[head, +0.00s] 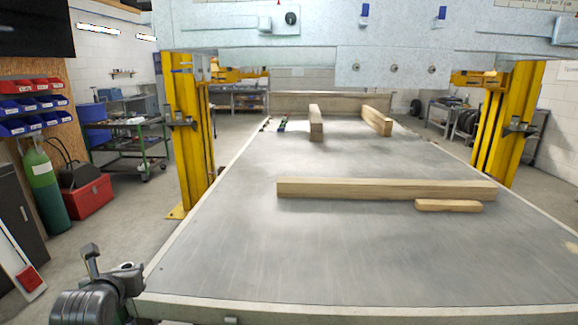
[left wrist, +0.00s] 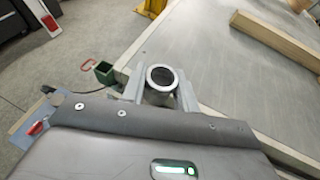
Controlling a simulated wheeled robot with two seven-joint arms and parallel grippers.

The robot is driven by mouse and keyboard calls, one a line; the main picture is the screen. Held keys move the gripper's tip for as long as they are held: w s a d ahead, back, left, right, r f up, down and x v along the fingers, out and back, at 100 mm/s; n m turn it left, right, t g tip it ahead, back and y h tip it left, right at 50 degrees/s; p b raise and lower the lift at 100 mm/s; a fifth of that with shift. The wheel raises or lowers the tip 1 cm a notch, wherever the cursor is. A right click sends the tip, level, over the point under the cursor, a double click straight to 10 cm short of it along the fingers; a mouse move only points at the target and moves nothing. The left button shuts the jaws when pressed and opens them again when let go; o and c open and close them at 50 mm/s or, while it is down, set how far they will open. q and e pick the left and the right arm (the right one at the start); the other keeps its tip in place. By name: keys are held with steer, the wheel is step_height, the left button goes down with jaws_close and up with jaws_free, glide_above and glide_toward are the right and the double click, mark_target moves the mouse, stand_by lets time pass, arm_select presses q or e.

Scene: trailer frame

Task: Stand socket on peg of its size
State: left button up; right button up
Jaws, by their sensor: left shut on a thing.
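My left gripper (head: 112,277) is at the lower left, by the near left corner of the trailer bed (head: 330,245). In the left wrist view it is shut on a round metal socket (left wrist: 160,76), which sits between the two fingers (left wrist: 160,92) with its open, dark end facing the camera. In the head view the socket shows only as a small dark ring (head: 126,266). Small dark and green items (head: 282,124) lie at the far left edge of the bed. They are too small to tell whether a peg is among them. My right gripper is not in view.
A long wooden beam (head: 385,188) and a short block (head: 448,206) lie across the bed. Two more beams (head: 316,122) (head: 377,121) lie farther back. Yellow lift posts (head: 186,130) (head: 497,115) stand at both sides. The near bed is clear. A green box-shaped part (left wrist: 104,72) shows beside the bed edge.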

arm_select(q)
steer(key=shift+s+d+r, duration=0.1)
steer(key=shift+d+r, duration=0.05)
steer(key=shift+r, duration=0.5)
step_height(320, 180, up, 6)
steer(key=s, duration=0.3)
steer(key=w+d+m+h, duration=0.1)
steer(key=d+m+h, duration=0.25)
steer(key=d, duration=1.15)
step_height(320, 180, down, 6)
steer(key=s, duration=0.1)
steer(key=shift+s+a+f, duration=0.15)
steer(key=shift+f, duration=0.05)
